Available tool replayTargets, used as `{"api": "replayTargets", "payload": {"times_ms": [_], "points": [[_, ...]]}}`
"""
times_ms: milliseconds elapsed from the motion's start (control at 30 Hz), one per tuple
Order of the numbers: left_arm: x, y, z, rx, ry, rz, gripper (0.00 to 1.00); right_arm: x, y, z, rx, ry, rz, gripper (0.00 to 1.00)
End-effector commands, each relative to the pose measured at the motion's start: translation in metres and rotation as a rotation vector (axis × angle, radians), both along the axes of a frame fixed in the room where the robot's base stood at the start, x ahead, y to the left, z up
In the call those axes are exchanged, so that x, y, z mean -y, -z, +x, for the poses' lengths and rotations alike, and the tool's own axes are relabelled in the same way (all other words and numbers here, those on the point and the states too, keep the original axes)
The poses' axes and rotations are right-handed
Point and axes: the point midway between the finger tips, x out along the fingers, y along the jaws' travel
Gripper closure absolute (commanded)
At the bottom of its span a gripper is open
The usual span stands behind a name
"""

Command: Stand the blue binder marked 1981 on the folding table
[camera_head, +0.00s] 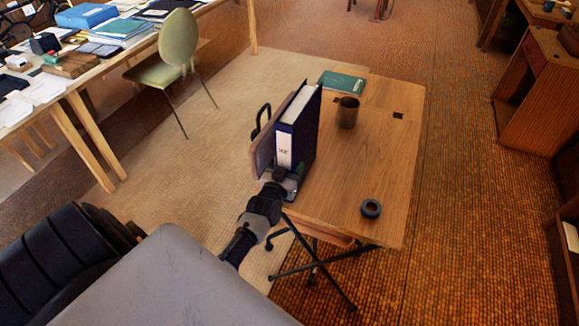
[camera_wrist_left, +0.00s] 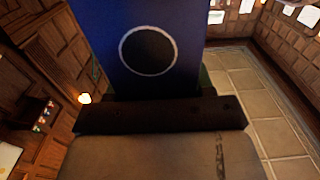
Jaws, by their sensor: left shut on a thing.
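The dark blue binder (camera_head: 305,130) is upright at the left side of the folding table (camera_head: 375,165), with its white spine label (camera_head: 284,150) facing me. The label's print is too small to read surely. My left gripper (camera_head: 283,182) is shut on the binder's lower spine end. In the left wrist view the blue spine (camera_wrist_left: 110,30) with its ringed round hole (camera_wrist_left: 148,50) fills the upper middle. I cannot tell whether the binder's bottom touches the tabletop; the gripper hides its lower edge. My right gripper is not in view.
On the table stand a brown cup (camera_head: 347,113), a green book (camera_head: 342,82) at the far edge and a dark ring-shaped object (camera_head: 371,208) near the front. A brown chair back (camera_head: 264,150) is close left of the binder. The table's middle right is clear.

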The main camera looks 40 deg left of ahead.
Motion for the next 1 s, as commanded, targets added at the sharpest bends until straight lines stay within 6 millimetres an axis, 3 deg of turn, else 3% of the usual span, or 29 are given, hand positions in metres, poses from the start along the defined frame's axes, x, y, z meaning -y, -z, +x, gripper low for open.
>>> {"api": "replayTargets", "payload": {"times_ms": [33, 200, 533, 667, 1000], "points": [[0.000, 0.001, 0.000, 0.000, 0.000, 0.000, 0.44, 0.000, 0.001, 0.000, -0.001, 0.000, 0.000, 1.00], [0.000, 0.001, 0.000, 0.000, 0.000, 0.000, 0.21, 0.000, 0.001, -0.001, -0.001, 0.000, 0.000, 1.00], [0.001, -0.002, -0.002, -0.001, 0.000, 0.000, 0.21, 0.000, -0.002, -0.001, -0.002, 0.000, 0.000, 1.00], [0.005, 0.000, -0.020, -0.004, 0.001, -0.001, 0.21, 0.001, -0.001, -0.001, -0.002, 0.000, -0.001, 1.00], [0.022, -0.001, -0.090, -0.002, -0.001, 0.000, 0.21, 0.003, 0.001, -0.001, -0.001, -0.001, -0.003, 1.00]]}}
